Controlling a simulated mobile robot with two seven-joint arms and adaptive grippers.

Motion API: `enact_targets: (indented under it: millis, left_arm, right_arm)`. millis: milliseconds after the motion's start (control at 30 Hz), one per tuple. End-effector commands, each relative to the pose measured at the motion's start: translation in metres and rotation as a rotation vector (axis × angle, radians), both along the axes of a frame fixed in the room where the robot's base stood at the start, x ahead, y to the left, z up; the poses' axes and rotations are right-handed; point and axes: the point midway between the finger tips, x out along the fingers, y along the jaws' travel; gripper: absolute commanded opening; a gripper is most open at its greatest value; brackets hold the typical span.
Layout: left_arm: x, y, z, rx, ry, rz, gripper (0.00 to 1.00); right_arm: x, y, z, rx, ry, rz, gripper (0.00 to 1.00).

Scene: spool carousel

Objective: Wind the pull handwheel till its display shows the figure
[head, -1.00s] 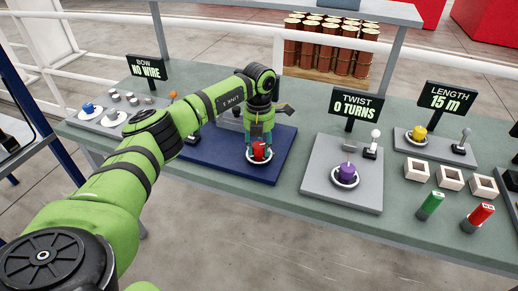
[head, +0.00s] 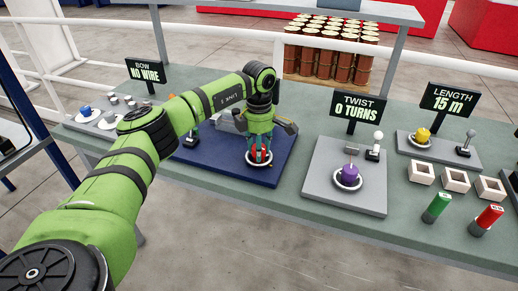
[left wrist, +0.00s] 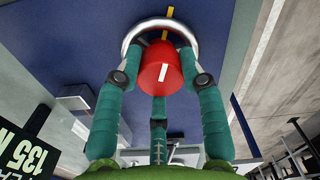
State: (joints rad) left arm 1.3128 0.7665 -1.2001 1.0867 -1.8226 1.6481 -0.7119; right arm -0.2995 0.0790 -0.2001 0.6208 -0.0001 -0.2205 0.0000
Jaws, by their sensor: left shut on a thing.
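The red handwheel knob (head: 260,155) with a white mark stands in a pale ring on the blue panel (head: 215,171). It also shows in the left wrist view (left wrist: 160,73), with a yellow mark on the ring's far side. My left gripper (head: 259,150) comes down from above and is shut on the red knob, teal fingers on its sides. A dark display (left wrist: 22,148) at the lower left of the left wrist view reads 135 and a cut-off letter. In the head view my arm hides this display. My right gripper is not in view.
To the right stand a purple knob (head: 348,174) under a 0 TURNS display (head: 352,106) and a yellow knob (head: 423,134) under a 15 m display (head: 448,98). White square holders (head: 456,180) and green and red cylinders (head: 437,207) stand at the right front.

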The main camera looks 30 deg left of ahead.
Motion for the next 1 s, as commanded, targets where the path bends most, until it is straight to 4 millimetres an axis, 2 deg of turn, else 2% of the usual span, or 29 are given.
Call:
enact_targets:
  millis: [600,1000]
  left_arm:
    - [-0.0019,0.0013,-0.0036,0.001,0.011,-0.575,0.07]
    - [-0.0015,0.0015,-0.0030,-0.001,0.011,-0.824,0.07]
  right_arm:
    - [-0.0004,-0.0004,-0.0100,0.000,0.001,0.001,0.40]
    - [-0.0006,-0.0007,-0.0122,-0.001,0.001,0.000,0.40]
